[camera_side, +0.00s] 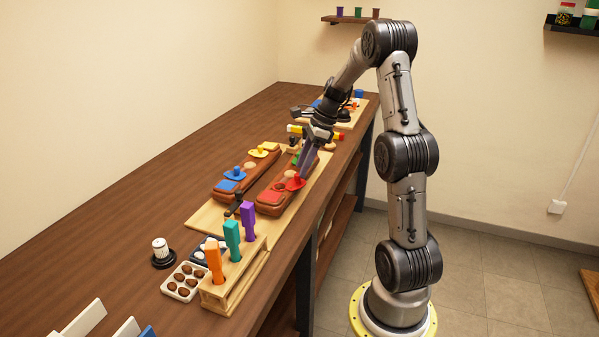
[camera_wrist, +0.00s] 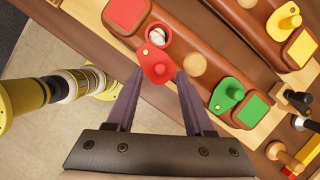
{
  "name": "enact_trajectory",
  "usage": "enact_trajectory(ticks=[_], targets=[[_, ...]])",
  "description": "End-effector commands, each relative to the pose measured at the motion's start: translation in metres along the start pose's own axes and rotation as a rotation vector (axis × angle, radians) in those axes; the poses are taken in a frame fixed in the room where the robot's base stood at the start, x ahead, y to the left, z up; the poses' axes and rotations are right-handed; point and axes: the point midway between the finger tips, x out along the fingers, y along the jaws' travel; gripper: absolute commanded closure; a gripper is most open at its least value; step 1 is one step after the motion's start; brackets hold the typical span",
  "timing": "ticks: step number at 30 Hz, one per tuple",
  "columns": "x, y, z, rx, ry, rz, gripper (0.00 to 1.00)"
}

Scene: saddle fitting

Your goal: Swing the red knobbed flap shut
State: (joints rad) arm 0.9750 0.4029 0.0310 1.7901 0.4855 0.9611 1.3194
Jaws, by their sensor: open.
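The red knobbed flap (camera_wrist: 157,66) sits on a brown rounded block (camera_wrist: 180,50), hanging toward my side of it. The round hole (camera_wrist: 158,36) beside it is uncovered, with something pale inside. A red square (camera_wrist: 126,13) marks that end of the block. My gripper (camera_wrist: 158,73) is open, with one finger on each side of the red flap and its knob between them; I cannot tell whether either finger touches it. In the side view the red flap (camera_side: 296,182) is just below my gripper (camera_side: 305,170), which partly hides the block.
The same block carries a tan disc (camera_wrist: 195,65), a green knobbed flap (camera_wrist: 227,95) and a green square (camera_wrist: 253,111). A second block alongside has a yellow flap (camera_side: 263,151) and a blue flap (camera_side: 235,174). A rack with upright handles (camera_side: 233,277) stands nearer the camera.

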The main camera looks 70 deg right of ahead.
Motion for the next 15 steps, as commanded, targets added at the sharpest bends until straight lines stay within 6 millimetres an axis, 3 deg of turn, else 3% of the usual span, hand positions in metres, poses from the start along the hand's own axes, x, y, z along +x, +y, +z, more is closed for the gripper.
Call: enact_trajectory(ticks=[6,15], targets=[[0.024,0.0,0.0,-0.001,0.0,0.001,0.47],[0.029,0.0,0.0,-0.001,0.0,0.0,0.47]])
